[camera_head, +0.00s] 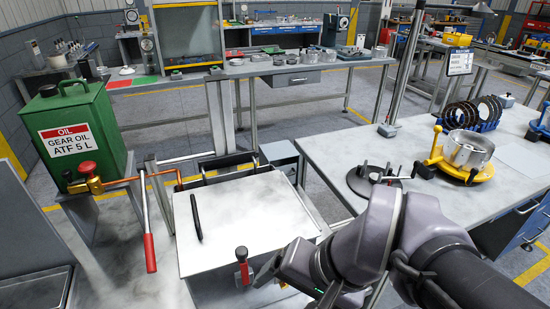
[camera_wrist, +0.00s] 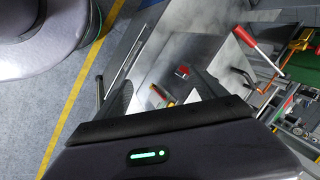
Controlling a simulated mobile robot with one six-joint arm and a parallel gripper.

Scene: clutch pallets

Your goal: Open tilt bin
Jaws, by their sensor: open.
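The tilt bin appears to be the pale grey box (camera_head: 245,215) in the lower middle of the head view, with a flat, worn top. A slim black bar (camera_head: 196,217) lies on its top at the left. My gripper (camera_head: 270,268) is just right of the red-capped part in the head view. In the wrist view my gripper (camera_wrist: 160,88) is open and empty, its fingers apart from the cap. The front below is partly hidden by my arm.
A green oil can (camera_head: 80,135) stands left, near a red-handled lever (camera_head: 149,252) and a copper pipe (camera_head: 140,179). The right workbench (camera_head: 330,150) holds a yellow-based clutch fixture (camera_head: 465,155) and a dark round fixture (camera_head: 370,180). Floor shows behind the bin.

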